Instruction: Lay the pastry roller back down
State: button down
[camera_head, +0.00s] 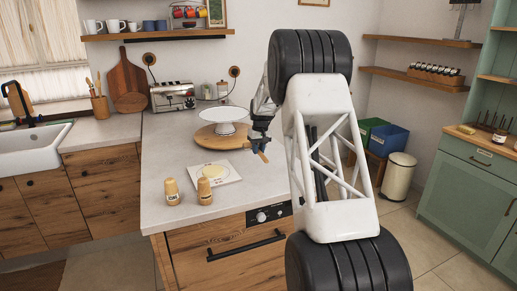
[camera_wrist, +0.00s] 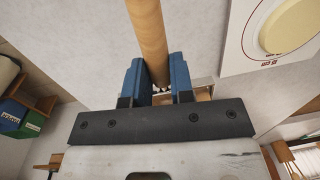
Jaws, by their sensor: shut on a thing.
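My gripper (camera_head: 259,144) is above the right edge of the counter (camera_head: 160,218). In the wrist view its two blue fingers (camera_wrist: 158,80) are shut on the pastry roller (camera_wrist: 147,32), a smooth tan wooden cylinder. The roller runs out of the top of that view. In the head view only a short tan piece of the roller (camera_head: 263,156) shows below the gripper; my arm may hide more. A white square board with a pale round of dough (camera_head: 211,173) lies on the counter, left of the gripper; it also shows in the wrist view (camera_wrist: 252,52).
A white cake stand (camera_head: 222,115) and round wooden board (camera_head: 205,140) are left of the gripper. Two tan shakers (camera_head: 204,191) stand near the front edge. A toaster (camera_head: 173,96) is at the back.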

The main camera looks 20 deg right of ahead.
aim_at(258, 170)
jog(key=shift+f, duration=3.65)
jog(key=shift+f, duration=0.5)
jog(key=c, duration=0.9)
grip_release()
jog(key=shift+r, duration=0.15)
jog(key=shift+d+r, duration=0.2)
jog(key=shift+r, duration=1.7)
jog(key=shift+d+r, duration=0.15)
jog(key=shift+r, duration=1.7)
jog(key=shift+r, duration=0.1)
